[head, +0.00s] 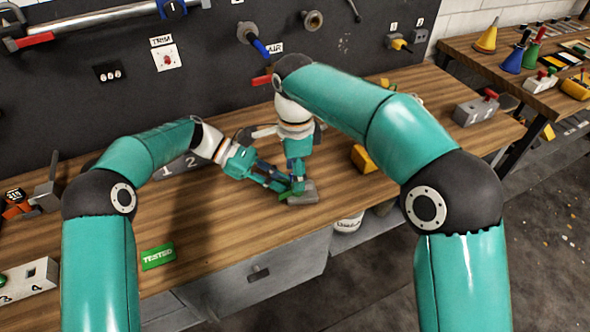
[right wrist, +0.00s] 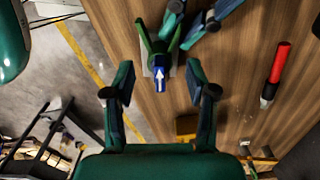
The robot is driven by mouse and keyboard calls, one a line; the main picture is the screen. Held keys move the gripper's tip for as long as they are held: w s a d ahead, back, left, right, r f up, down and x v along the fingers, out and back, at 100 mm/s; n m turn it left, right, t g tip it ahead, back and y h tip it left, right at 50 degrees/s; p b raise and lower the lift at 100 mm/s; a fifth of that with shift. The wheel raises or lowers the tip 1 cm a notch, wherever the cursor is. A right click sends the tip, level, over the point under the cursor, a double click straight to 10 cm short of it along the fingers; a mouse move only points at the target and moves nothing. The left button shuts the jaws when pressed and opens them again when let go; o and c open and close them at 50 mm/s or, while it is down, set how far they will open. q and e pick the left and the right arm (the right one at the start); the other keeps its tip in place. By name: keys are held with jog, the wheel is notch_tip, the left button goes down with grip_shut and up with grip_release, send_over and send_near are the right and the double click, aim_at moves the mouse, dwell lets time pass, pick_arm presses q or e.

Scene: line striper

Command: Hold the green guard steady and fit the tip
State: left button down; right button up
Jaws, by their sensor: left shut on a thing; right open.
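The green guard (right wrist: 157,40) is a forked piece above a grey block (right wrist: 147,72). My left gripper (head: 285,187) is shut on the guard; its fingers also show at the top of the right wrist view (right wrist: 190,32). A blue piece with a white arrow (right wrist: 160,78), apparently the tip, lies at the fork's near end; I cannot tell whether it is seated. My right gripper (right wrist: 160,92) is open and empty, pointing down, with its fingers on either side of and short of the blue piece. In the head view the guard (head: 284,195) is partly hidden by the grippers.
A yellow block (head: 363,158) stands right of the grippers. A red-and-black tool (right wrist: 276,75) lies on the bench. A green TESTED plate (head: 158,257) is at the front left. The front middle of the bench is clear.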

pick_arm(q)
jog(key=shift+f, duration=0.15)
pick_arm(e)
jog(key=shift+r, duration=3.5)
pick_arm(q)
jog(key=c, duration=1.1)
grip_release()
jog(key=shift+o, duration=0.2)
